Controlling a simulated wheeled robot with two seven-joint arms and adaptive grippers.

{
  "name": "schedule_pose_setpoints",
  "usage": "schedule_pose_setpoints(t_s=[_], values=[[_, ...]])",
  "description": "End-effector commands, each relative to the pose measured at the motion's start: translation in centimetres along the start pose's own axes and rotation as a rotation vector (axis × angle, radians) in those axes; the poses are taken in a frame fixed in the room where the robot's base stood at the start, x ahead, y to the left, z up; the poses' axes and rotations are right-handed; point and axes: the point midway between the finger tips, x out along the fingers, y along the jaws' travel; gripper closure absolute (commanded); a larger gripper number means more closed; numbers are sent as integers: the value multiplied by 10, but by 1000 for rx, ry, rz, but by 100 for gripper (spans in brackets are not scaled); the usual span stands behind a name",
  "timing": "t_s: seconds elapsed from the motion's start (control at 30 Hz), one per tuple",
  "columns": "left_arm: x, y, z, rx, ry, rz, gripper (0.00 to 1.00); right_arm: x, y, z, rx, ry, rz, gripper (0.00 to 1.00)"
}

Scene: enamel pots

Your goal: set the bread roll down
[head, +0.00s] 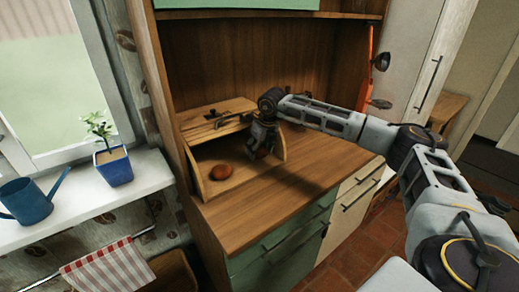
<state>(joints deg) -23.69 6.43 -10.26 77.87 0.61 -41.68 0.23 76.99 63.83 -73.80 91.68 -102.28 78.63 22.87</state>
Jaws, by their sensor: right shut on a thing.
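My right gripper (262,146) reaches in from the right and points down at the right part of an open wooden bread box (243,184) on the cabinet counter. It is shut on a bread roll, of which only a small reddish-brown bit shows between the dark fingers. Whether the held roll touches the box floor cannot be told. My left gripper is out of view.
The wooden counter (300,185) is clear in front and to the right of the box. Cabinet walls and an upper shelf enclose the space behind. A blue watering can (30,200) and a potted plant (113,165) stand on the windowsill at left.

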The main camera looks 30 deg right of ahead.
Motion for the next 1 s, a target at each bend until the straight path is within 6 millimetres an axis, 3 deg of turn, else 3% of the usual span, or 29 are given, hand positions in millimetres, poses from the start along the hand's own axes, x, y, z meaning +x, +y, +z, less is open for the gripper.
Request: schedule_pose_setpoints(t_s=[0.53,0.57,0.63,1.0], values=[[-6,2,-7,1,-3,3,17,6,0,-2,0,2,0,62],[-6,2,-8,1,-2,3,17,6,0,-2,-1,3,0,34],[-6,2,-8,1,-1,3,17,6,0,-3,-1,4,0,26],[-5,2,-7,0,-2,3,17,7,0,-4,-1,6,0,26]])
